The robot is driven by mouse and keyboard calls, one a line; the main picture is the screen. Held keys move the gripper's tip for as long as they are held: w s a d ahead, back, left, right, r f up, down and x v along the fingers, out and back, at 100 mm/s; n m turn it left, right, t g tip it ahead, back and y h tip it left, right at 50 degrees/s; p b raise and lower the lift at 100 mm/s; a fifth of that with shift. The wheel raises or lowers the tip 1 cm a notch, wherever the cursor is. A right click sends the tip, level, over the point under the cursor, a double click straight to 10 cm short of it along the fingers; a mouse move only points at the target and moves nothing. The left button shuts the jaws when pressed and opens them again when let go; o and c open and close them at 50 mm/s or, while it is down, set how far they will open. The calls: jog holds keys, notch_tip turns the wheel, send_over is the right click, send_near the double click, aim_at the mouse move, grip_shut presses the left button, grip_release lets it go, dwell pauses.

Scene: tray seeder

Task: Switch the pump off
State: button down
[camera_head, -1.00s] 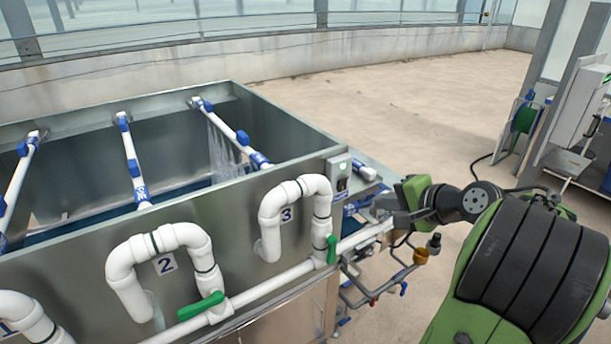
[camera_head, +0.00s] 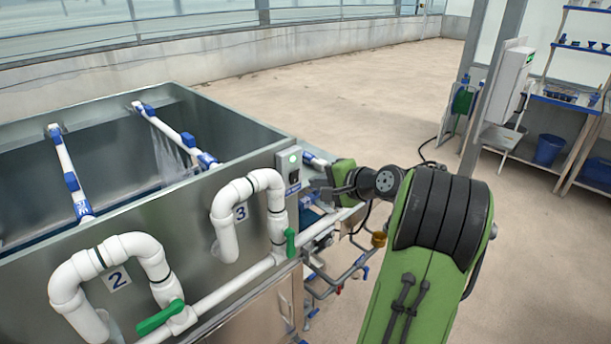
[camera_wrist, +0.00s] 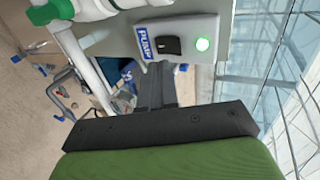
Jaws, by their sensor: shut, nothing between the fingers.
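The pump switch box (camera_head: 289,172) is a small grey box on the right end of the metal tank's front wall. In the wrist view the box (camera_wrist: 187,29) bears a blue PUMP label (camera_wrist: 145,43), a black rocker switch (camera_wrist: 168,46) and a lit green lamp (camera_wrist: 203,44). My gripper (camera_head: 318,187) is just right of the box in the head view. Its shut, empty fingers (camera_wrist: 157,72) point at the box, just below the rocker in the wrist view. I cannot tell whether the fingertips touch it.
White pipes numbered 2 and 3 with green valve handles (camera_head: 290,242) run along the tank's front (camera_head: 195,225). Water sprays from the rightmost pipe (camera_head: 177,135) inside. Thin pipework (camera_head: 340,275) lies below my gripper. The floor to the right is open up to a shelf (camera_head: 570,98).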

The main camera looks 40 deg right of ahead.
aim_at(297, 172)
jog(key=w, duration=0.4)
jog(key=shift+w, duration=0.4)
jog(key=shift+r, duration=0.1)
jog(key=p, duration=0.2)
jog(key=shift+w+a+r+p, duration=0.1)
jog(key=shift+w+r+p, duration=0.1)
jog(key=shift+r+p, duration=0.15)
jog(key=shift+f+b, duration=0.3)
jog(key=shift+b, duration=0.05)
jog(key=shift+r+p, duration=0.85)
jog(key=shift+p, duration=0.05)
